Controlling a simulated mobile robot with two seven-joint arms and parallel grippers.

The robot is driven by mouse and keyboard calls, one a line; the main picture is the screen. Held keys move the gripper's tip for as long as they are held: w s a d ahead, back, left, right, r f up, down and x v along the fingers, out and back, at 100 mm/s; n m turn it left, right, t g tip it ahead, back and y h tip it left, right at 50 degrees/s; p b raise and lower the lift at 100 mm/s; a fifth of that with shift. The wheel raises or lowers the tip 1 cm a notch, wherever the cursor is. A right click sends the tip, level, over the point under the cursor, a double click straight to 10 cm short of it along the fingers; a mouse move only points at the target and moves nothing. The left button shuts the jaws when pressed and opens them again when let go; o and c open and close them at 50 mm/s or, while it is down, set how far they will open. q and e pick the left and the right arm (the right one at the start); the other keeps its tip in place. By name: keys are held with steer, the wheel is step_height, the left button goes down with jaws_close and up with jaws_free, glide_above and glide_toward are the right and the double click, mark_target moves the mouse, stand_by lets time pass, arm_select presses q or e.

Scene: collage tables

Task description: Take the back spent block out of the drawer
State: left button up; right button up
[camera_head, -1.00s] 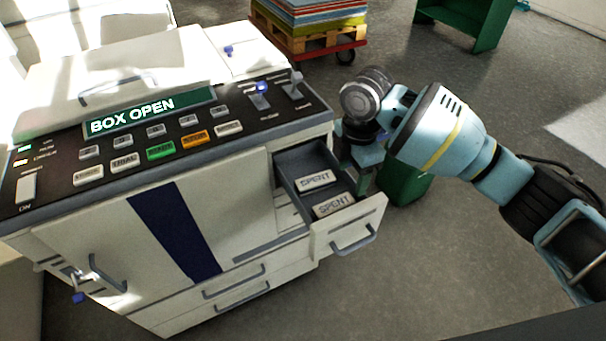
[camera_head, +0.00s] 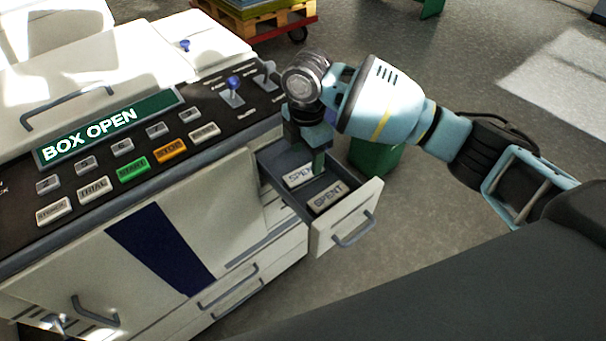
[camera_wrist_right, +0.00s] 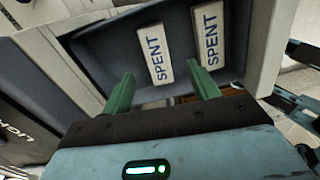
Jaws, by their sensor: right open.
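The drawer (camera_head: 365,205) is pulled out of the white machine and holds two pale blocks marked SPENT. The back spent block (camera_head: 296,176) is partly covered by a green finger in the head view. In the wrist view the back block (camera_wrist_right: 155,52) lies ahead of and between the finger lines. The front spent block (camera_head: 328,196) lies near the drawer front; it also shows in the wrist view (camera_wrist_right: 208,36). My right gripper (camera_head: 306,156) is open and empty over the back of the drawer, its green fingers (camera_wrist_right: 162,90) apart. My left gripper is out of view.
The machine's control panel (camera_head: 110,170) with buttons and levers stands left of the drawer. A BOX OPEN sign (camera_head: 110,130) is lit above it. A green bin (camera_head: 375,157) stands on the floor behind the drawer. Floor to the right is clear.

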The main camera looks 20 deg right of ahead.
mark_target(304, 173)
steer(key=shift+w+a+f, duration=0.1)
steer(key=shift+f, duration=1.4)
steer(key=shift+w+a+f, duration=0.1)
steer(key=shift+f, duration=1.35)
steer(key=c, duration=1.1)
steer(key=shift+o, duration=0.2)
steer(key=shift+r, duration=0.1)
step_height(304, 173, up, 10)
